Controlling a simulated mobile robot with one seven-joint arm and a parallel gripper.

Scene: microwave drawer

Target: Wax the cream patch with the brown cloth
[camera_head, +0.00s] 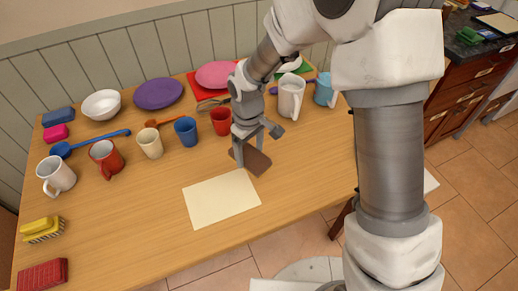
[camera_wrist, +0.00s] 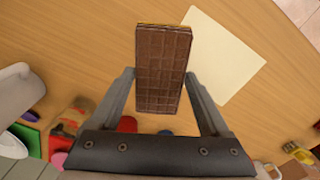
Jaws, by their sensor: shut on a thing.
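The brown cloth (camera_head: 257,162) is a flat rectangular pad; in the wrist view (camera_wrist: 162,85) it shows a grid-patterned brown face between the two fingers. My gripper (camera_head: 249,148) is shut on it, with a finger at each long side, and points down at the table. It also shows in the wrist view (camera_wrist: 160,76). Whether the cloth touches the table or hangs just above it I cannot tell. The cream patch (camera_head: 221,199) lies flat on the table, just in front and to the left of the cloth. It also shows in the wrist view (camera_wrist: 228,62), right of the cloth.
The wooden table (camera_head: 135,215) holds a red cup (camera_head: 221,122) close to my gripper and a blue cup (camera_head: 186,131) farther left. A white pitcher (camera_head: 290,98) stands behind right. Yellow sponges (camera_head: 41,229) and a red block (camera_head: 43,274) lie at the left. The table around the patch is clear.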

